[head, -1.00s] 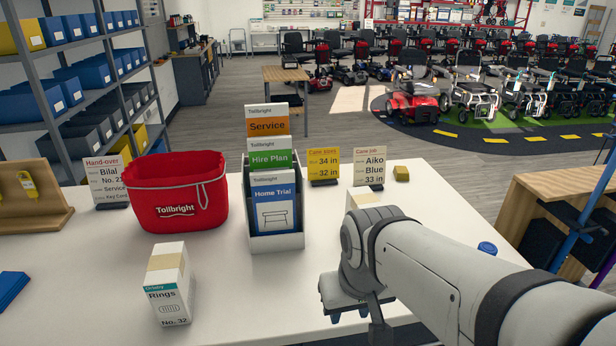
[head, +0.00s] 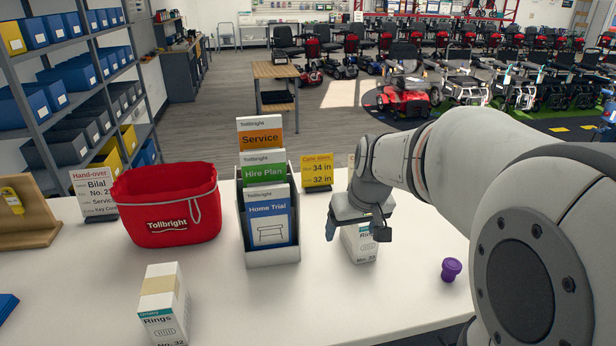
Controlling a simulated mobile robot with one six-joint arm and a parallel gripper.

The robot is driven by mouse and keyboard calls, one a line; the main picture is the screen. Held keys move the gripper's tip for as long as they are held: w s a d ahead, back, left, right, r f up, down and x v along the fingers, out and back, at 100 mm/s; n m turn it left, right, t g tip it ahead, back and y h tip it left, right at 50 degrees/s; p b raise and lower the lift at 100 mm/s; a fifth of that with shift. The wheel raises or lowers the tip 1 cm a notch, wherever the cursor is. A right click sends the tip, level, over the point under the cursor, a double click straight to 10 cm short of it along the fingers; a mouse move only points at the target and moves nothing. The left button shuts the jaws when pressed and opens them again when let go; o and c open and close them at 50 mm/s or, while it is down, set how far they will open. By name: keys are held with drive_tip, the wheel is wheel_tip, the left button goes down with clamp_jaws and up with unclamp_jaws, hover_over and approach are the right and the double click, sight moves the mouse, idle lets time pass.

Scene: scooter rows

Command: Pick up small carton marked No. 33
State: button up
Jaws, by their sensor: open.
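The small carton marked No. 33 (head: 361,246) is white and stands upright on the white table, right of the leaflet holder. Its top is hidden behind my gripper (head: 357,235). My gripper is open, with one finger on each side of the carton in this view. I cannot tell whether the fingers touch it or are in front of it. A similar white carton marked No. 32 (head: 165,312), with a tan band and "Rings" on it, stands at the front left, well apart from my gripper.
The leaflet holder (head: 272,254) stands close left of the gripper. A red Tollbright basket (head: 168,212) is further left. A yellow cane-sizes card (head: 317,172) stands behind. A purple-capped item (head: 451,269) is on the right. The table's front middle is clear.

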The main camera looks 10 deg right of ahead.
drive_tip(key=shift+t, duration=0.3)
drive_tip(key=w+d, duration=0.1)
drive_tip(key=w, duration=0.1)
drive_tip(key=w+d, duration=0.2)
drive_tip(key=w+d+r+p, duration=0.1)
drive_tip(key=w+d, duration=0.1)
drive_tip(key=w, duration=0.1)
drive_tip(key=x, duration=0.2)
drive_tip(key=p+x, duration=0.1)
drive_tip(key=x, duration=0.2)
drive_tip(key=d+x, duration=0.1)
drive_tip(key=x, duration=0.1)
drive_tip(key=shift+w+f, duration=0.2)
drive_tip(key=shift+f, duration=0.1)
drive_tip(key=shift+f+b, duration=0.25)
drive_tip(key=shift+b, duration=0.05)
drive_tip(key=c, duration=1.2)
